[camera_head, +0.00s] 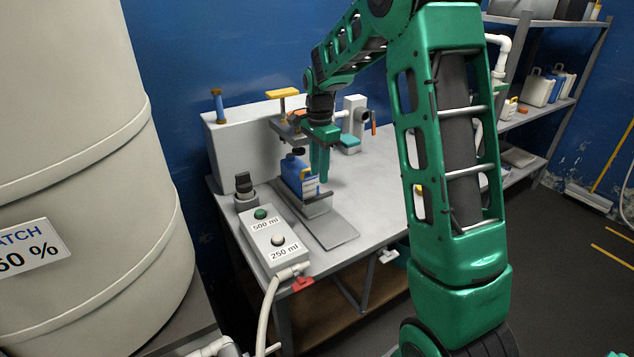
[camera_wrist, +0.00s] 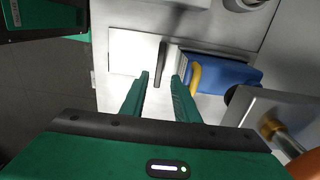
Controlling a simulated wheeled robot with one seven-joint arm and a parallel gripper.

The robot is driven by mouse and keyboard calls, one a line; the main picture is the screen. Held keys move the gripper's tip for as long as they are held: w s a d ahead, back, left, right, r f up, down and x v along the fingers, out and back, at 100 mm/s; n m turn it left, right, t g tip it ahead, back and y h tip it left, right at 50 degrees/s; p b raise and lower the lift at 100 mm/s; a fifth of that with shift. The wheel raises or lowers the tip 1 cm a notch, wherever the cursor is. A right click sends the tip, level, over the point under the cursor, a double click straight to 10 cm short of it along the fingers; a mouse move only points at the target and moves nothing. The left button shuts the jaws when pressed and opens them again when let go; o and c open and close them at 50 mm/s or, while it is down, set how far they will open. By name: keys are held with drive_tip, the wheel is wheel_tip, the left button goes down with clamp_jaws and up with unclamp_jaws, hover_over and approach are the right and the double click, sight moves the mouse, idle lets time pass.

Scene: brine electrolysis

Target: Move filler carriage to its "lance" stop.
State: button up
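A blue jug (camera_head: 297,178) stands on the bench below the filling head, and it also shows in the wrist view (camera_wrist: 225,72) with a yellow handle. In the wrist view the bar (camera_wrist: 164,55) lies between the lines of my fingers. My gripper (camera_head: 320,178) points down close to the jug and bar. In the wrist view my gripper (camera_wrist: 161,78) is open, with no object visibly held. I cannot read any "lance" mark.
A yellow T-handle (camera_head: 283,93) tops the filling head. A button box (camera_head: 272,240) labelled 500 ml and 250 ml sits at the bench's front left. A large tank (camera_head: 80,130) stands at left.

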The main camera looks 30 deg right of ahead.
drive_tip(key=shift+r, duration=0.35)
